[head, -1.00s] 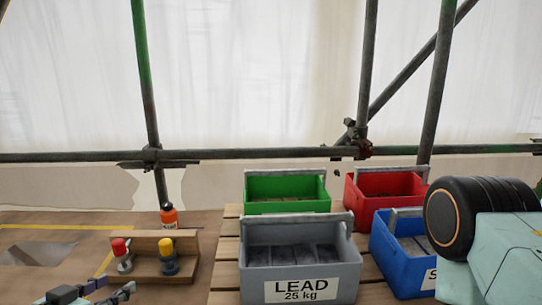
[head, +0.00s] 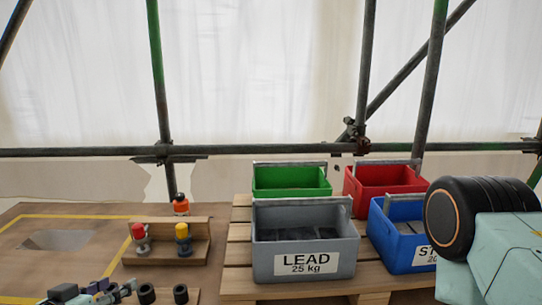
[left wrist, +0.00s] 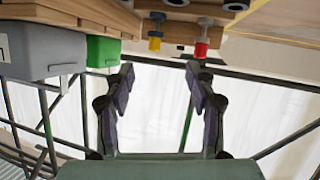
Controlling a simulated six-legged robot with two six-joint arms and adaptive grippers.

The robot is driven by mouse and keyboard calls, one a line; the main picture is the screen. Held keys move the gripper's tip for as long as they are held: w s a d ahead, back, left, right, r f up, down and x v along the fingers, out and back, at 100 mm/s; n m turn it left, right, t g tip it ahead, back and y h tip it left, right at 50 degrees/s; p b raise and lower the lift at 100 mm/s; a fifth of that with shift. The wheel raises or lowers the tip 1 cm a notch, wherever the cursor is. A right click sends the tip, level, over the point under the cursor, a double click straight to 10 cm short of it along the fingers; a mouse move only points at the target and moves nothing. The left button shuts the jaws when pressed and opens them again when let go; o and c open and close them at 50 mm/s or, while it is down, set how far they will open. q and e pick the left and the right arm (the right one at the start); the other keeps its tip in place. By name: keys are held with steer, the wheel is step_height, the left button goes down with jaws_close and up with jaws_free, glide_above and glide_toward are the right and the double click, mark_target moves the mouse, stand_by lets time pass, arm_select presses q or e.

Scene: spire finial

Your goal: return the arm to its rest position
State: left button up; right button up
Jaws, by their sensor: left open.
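My left gripper (head: 92,292) shows at the bottom left of the head view, low in front of the wooden deck. In the left wrist view its two dark fingers (left wrist: 158,80) stand wide apart with nothing between them. That view appears upside down, with pale sheeting behind the fingers. Part of my right arm (head: 495,240) shows at the right edge of the head view. My right gripper is not in view.
A wooden rack (head: 170,248) holds red-topped (head: 139,236) and yellow-topped (head: 182,236) tools, with an orange bottle (head: 181,204) behind. Grey (head: 305,245), green (head: 290,181), red (head: 385,182) and blue (head: 402,240) bins stand on a pallet (head: 238,262). A yellow-bordered opening (head: 58,240) lies left.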

arm_select(q)
steer(key=s+d+f+n+g+y+b, duration=0.1)
steer(key=s+d+f+n+g, duration=0.1)
steer(key=s+d+f+g, duration=0.35)
steer(key=s+d+f+n+g, duration=0.2)
steer(key=s+f, duration=0.5)
steer(key=f, duration=0.3)
steer(key=s+d+f+m+g+b, duration=0.1)
steer(key=s+f+g, duration=0.2)
steer(key=s, duration=0.6)
steer(key=s+d+f+m+g+y+b, duration=0.1)
steer(key=s+f+m+g, duration=0.1)
steer(key=s+f, duration=0.4)
steer(key=s+g, duration=0.1)
steer(key=s, duration=0.2)
steer(key=shift+d+f+y, duration=0.15)
steer(key=shift+f+y, duration=0.05)
steer(key=shift+y, duration=0.1)
arm_select(e)
steer(key=f, duration=0.3)
steer(key=shift+w+d+f, duration=0.15)
steer(key=shift+w, duration=0.25)
arm_select(q)
steer(key=shift+s, duration=0.1)
